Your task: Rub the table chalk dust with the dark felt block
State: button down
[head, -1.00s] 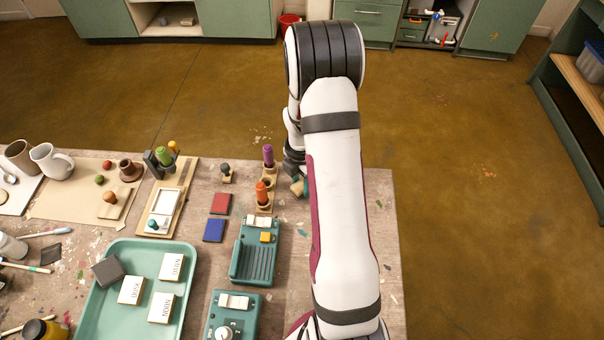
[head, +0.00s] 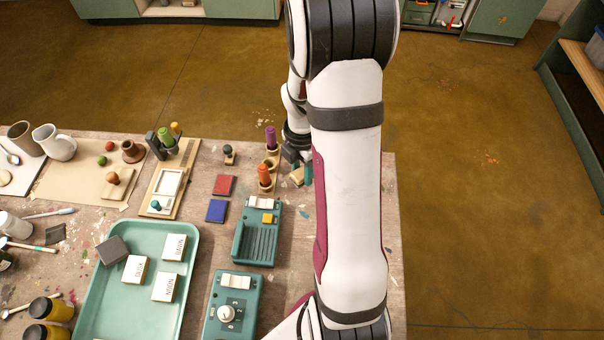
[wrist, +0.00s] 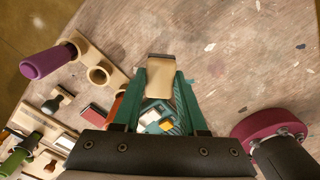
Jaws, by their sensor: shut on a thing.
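My gripper (wrist: 154,88) has green fingers shut on the felt block (wrist: 161,78). The block has a tan body and a dark strip at its far end. In the head view the held block (head: 297,175) shows just right of the orange-handled tool, partly hidden by my arm. Whether it touches the table (wrist: 235,60) is unclear. I cannot make out the chalk dust with certainty; the bare wood shows several pale and dark flecks.
A purple handle (head: 271,138) and an orange handle (head: 264,176) stand in a wooden holder close left of my gripper. Green devices (head: 256,246) stand nearer. A green tray (head: 123,318) holds several blocks. In the wrist view, bare table lies beyond and right of the block.

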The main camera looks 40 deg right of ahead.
jog(key=shift+r, duration=1.5)
jog(key=w+a+r+m, duration=0.1)
jog(key=a+r+m, duration=0.1)
jog(key=w+a+r+m, duration=0.2)
jog(key=r, duration=0.1)
jog(key=w+a+r+m, duration=0.2)
jog(key=r+m, duration=0.1)
jog(key=shift+a+r, duration=0.1)
jog(key=shift+a, duration=0.05)
jog(key=a+r+m, duration=1)
jog(key=r+m, duration=0.1)
jog(key=shift+w+a+r, duration=0.35)
jog(key=shift+a+r, duration=0.05)
